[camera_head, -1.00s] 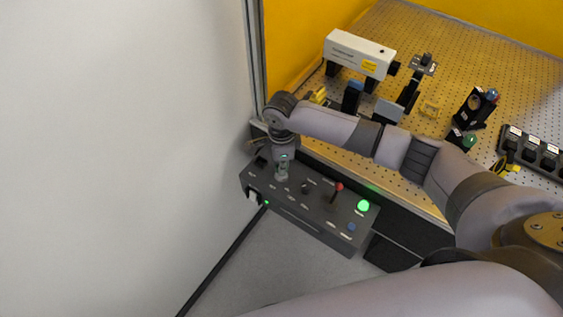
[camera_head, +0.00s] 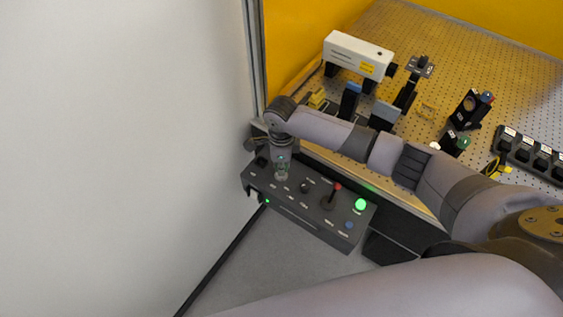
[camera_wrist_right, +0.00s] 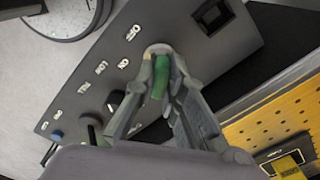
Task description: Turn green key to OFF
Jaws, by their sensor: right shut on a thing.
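The green key (camera_wrist_right: 160,78) shows in the right wrist view, in a round lock on the dark control panel (camera_head: 310,217). The printed OFF label (camera_wrist_right: 132,33) and ON label (camera_wrist_right: 123,64) are to the left of the lock. My right gripper (camera_wrist_right: 166,76) is shut on the key, with a finger on either side. In the head view my right gripper (camera_head: 281,172) points down at the panel's left part and hides most of the key. I cannot tell exactly which label the key points to. My left gripper is not in view.
The panel also carries a dark knob (camera_head: 305,187), a red-tipped lever (camera_head: 333,194), a lit green button (camera_head: 361,205) and a blue button (camera_head: 349,225). A perforated optical table (camera_head: 440,75) with a white laser box (camera_head: 357,54) lies behind. A white wall (camera_head: 120,150) is at left.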

